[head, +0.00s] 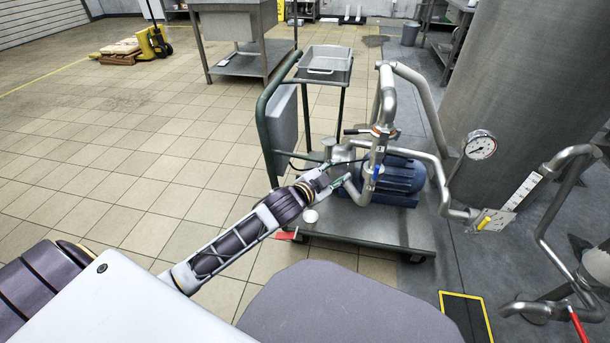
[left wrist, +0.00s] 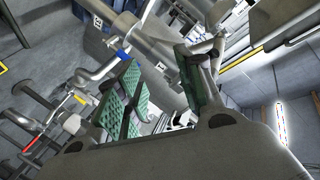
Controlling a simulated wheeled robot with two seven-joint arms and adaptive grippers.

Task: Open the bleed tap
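My left gripper (head: 338,184) reaches in from the left to the near left side of the pump cart's pipework. In the left wrist view its green-padded fingers (left wrist: 158,68) stand apart with nothing gripped between them. A small blue handle (head: 376,172) sits on the vertical pipe just right of the gripper; it also shows in the left wrist view (left wrist: 122,54), beside one fingertip. I cannot tell which of these is the bleed tap. My right gripper is not in view.
The blue pump motor (head: 400,178) and bent steel pipes crowd the green-framed cart (head: 345,232). A pressure gauge (head: 480,145) and the large steel vessel (head: 525,75) stand to the right. A red-handled valve (head: 578,326) is at lower right.

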